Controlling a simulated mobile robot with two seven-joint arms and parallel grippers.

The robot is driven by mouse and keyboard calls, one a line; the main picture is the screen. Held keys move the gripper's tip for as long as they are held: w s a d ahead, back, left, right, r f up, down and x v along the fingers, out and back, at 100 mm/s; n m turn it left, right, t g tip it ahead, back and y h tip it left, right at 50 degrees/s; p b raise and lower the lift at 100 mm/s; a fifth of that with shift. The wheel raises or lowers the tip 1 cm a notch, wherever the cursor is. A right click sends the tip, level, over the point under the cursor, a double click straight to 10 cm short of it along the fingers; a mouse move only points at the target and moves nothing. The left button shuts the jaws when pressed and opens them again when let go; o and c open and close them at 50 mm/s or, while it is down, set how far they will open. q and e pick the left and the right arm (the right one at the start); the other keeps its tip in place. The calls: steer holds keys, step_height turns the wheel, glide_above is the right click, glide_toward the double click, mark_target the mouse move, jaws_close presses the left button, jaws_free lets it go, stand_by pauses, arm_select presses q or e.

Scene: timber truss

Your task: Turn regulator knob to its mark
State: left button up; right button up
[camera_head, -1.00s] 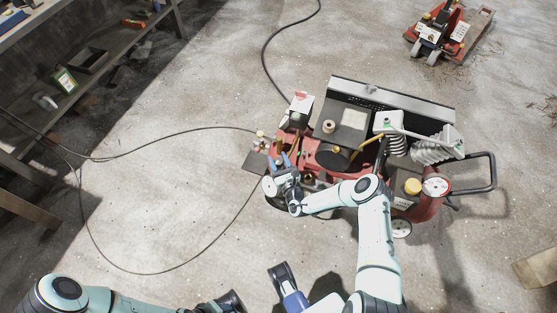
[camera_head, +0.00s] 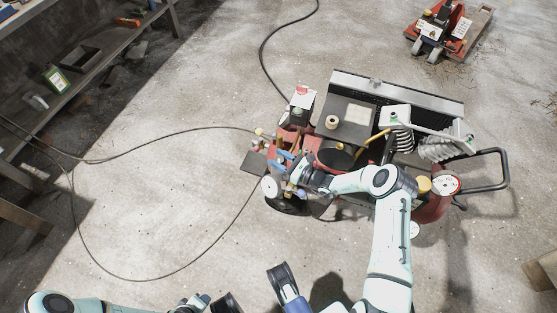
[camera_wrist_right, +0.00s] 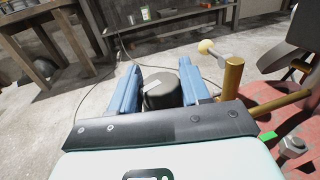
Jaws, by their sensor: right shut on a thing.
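My right gripper (camera_head: 284,158) is at the left end of the red compressor-like machine (camera_head: 425,208), its blue fingers among small fittings there. In the right wrist view, the dark round knob (camera_wrist_right: 162,92) sits between the two blue fingers of that gripper (camera_wrist_right: 160,88), which is shut on it. The fingers hide the knob's sides, and I cannot make out its mark. In the head view the knob is too small and covered to tell apart.
A brass post (camera_wrist_right: 232,78) stands close right of the fingers, near a yellow ball end (camera_wrist_right: 205,47). A black cable (camera_head: 150,133) loops over the floor.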

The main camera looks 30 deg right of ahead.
mark_target(283, 162)
arm_select(q)
steer(key=shift+w, duration=0.1)
arm_select(e)
steer(key=shift+s+f, duration=0.1)
steer(key=shift+f, duration=0.05)
steer(key=o, duration=0.9)
steer(key=shift+o, duration=0.2)
arm_select(q)
steer(key=shift+s+d+r+g+p, duration=0.2)
steer(key=shift+s+d+r+p, duration=0.1)
steer(key=shift+s+r+p, duration=0.25)
steer(key=shift+s+d+r+g+p, duration=0.2)
steer(key=shift+s+d+r+p, duration=0.1)
steer(key=shift+s, duration=0.45)
arm_select(e)
steer(key=shift+v, duration=3.75)
